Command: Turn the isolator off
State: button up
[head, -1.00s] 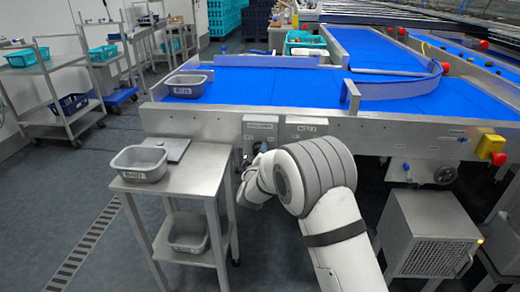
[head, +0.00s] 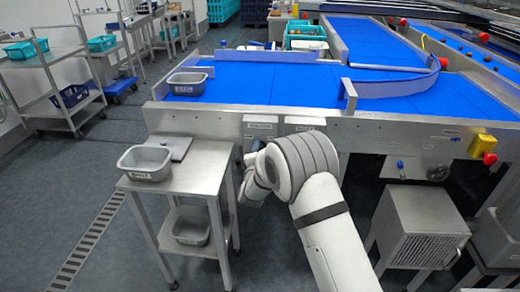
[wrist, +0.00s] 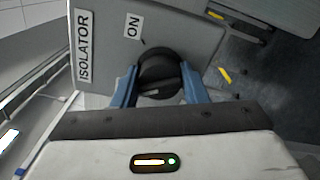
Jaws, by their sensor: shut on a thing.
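The isolator knob (wrist: 158,66) is black and round with a raised grip, in the middle of the wrist view. It sits on a grey panel (wrist: 190,35) with an ISOLATOR label (wrist: 84,47) and an ON label (wrist: 133,25). My gripper (wrist: 158,80) has its two blue fingers on either side of the knob and is shut on it. A pale mark shows on the knob's side toward my gripper; its exact setting is hard to tell. In the head view the isolator box (head: 260,126) is on the conveyor's front, and my arm largely hides the knob.
A steel side table (head: 195,172) with a grey tub (head: 145,163) stands close left of my arm. The blue conveyor (head: 270,84) runs above. A vented steel box (head: 420,230) stands right of my arm. The floor at the left is mostly clear.

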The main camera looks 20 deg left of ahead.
jog(key=shift+r+n+p, duration=0.1)
jog(key=shift+n+p, duration=0.35)
jog(key=shift+n, duration=0.75)
jog(key=o, duration=1)
jog(key=v, duration=0.7)
jog(key=shift+s+d+p, duration=0.1)
jog(key=shift+s+p, duration=0.2)
jog(key=shift+s, duration=0.05)
